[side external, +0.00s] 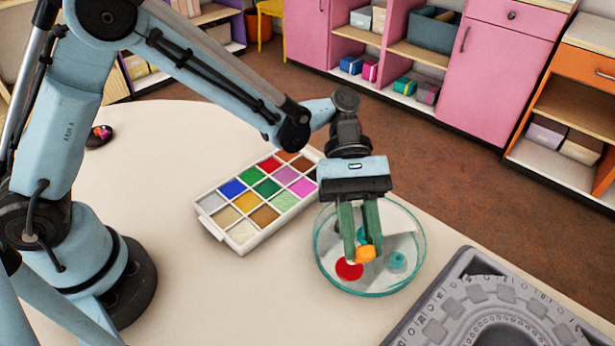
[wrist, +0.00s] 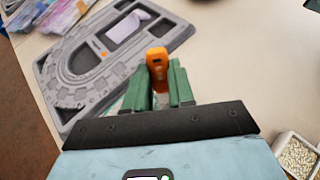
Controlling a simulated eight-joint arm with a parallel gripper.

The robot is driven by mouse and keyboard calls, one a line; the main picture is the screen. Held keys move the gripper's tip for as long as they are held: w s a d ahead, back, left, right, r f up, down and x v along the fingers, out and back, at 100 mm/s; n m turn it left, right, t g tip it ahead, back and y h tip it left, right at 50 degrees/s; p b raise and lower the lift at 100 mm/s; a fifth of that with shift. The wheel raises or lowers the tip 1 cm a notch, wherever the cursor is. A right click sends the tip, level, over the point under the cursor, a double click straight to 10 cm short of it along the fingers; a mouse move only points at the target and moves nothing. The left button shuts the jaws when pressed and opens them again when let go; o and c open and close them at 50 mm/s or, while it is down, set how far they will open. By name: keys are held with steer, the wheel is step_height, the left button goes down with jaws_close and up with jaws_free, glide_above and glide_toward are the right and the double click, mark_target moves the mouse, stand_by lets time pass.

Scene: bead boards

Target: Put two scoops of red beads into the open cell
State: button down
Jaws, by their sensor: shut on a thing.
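My gripper (side external: 363,256) is shut on an orange piece (side external: 366,253), perhaps a scoop handle, over a clear round dish (side external: 420,262). In the wrist view the orange piece (wrist: 157,62) stands up between the green fingers (wrist: 160,88). A round red patch (side external: 349,268) shows just below the left fingertip; I cannot tell whether it is beads or part of the held thing. A white divided tray (side external: 222,232) left of the dish holds beads of many colours, with red beads (side external: 270,164) in one cell. I cannot make out which cell is open.
A teal piece (side external: 397,260) lies in the dish. A grey bead board (side external: 440,325) with a curved groove lies at the lower right; it also shows in the wrist view (wrist: 62,95). A dark round object (side external: 99,136) lies at the far left.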

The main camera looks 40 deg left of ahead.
step_height(320, 180, up, 5)
step_height(320, 180, down, 4)
steer(key=shift+d+f, duration=0.1)
steer(key=shift+f, duration=0.45)
steer(key=s+d+f+t+y, duration=0.1)
steer(key=y, duration=0.1)
steer(key=s+d+f+t+y, duration=0.1)
steer(key=t, duration=0.1)
steer(key=shift+y, duration=0.4)
steer(key=t+y, duration=0.1)
steer(key=s+d+f+t+y, duration=0.1)
steer(key=d+f+t+y, duration=0.1)
steer(key=y, duration=0.1)
steer(key=shift+s+d+t, duration=0.1)
steer(key=shift+s+t, duration=0.25)
steer(key=shift+t, duration=0.05)
steer(key=shift+r+t+y, duration=0.5)
steer(key=shift+r+y, duration=0.1)
steer(key=shift+r, duration=0.35)
